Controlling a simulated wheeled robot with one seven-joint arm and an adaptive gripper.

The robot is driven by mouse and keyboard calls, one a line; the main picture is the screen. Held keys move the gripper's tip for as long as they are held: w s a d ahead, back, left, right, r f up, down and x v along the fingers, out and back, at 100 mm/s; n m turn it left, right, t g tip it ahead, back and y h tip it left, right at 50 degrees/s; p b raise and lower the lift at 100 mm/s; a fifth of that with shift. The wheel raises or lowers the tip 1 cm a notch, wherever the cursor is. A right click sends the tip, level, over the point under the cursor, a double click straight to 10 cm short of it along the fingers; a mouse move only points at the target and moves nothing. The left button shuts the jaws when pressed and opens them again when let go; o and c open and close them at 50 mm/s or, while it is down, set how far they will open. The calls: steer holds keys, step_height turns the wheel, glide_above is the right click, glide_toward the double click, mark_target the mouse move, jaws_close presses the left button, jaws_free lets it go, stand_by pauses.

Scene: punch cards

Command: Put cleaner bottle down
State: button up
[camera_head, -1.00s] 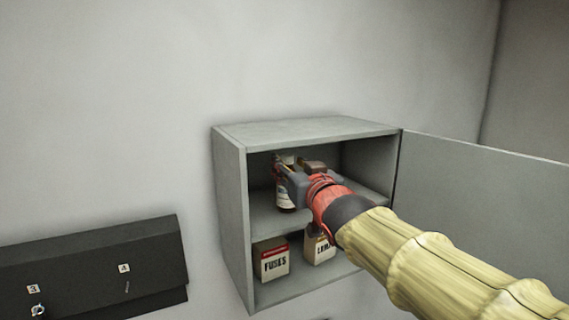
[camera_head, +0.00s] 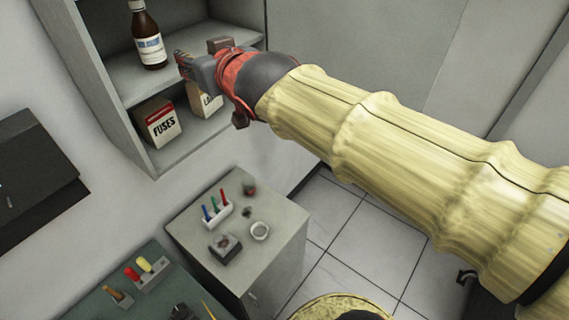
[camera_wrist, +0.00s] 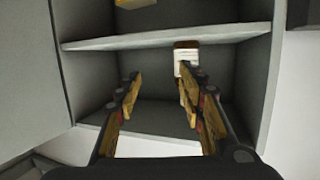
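The cleaner bottle (camera_head: 148,40), brown with a white and blue label, stands upright on the upper shelf (camera_head: 117,82) of the grey wall cabinet. Its top is at the head view's upper edge. My gripper (camera_head: 181,64) is just right of the bottle and apart from it in the head view. The wrist view looks upside down. There the gripper (camera_wrist: 161,78) has its two fingers spread with nothing between them. The bottle (camera_wrist: 187,54) shows beyond the right finger, which hides part of it.
A FUSES box (camera_head: 160,123) and a partly hidden second box (camera_head: 204,99) stand on the lower shelf. The cabinet door (camera_head: 350,50) is open on the right. A black panel (camera_head: 35,165) is left.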

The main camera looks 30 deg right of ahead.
steer(key=s+d+f+g, duration=0.2)
steer(key=s+f+g, duration=0.1)
steer(key=s+f, duration=0.5)
steer(key=s+d+f+g+h, duration=0.1)
steer(key=s+f+g, duration=0.2)
steer(key=s+f, duration=0.4)
steer(key=s+d+f+m+g, duration=0.1)
steer(key=s+d+f+g, duration=0.1)
steer(key=s+f, duration=0.6)
steer(key=shift+s+d+f+g, duration=0.35)
steer(key=shift+s+g, duration=0.45)
steer(key=shift+s, duration=0.4)
step_height(320, 180, down, 26)
steer(key=b, duration=2.6)
steer(key=shift+f, duration=0.15)
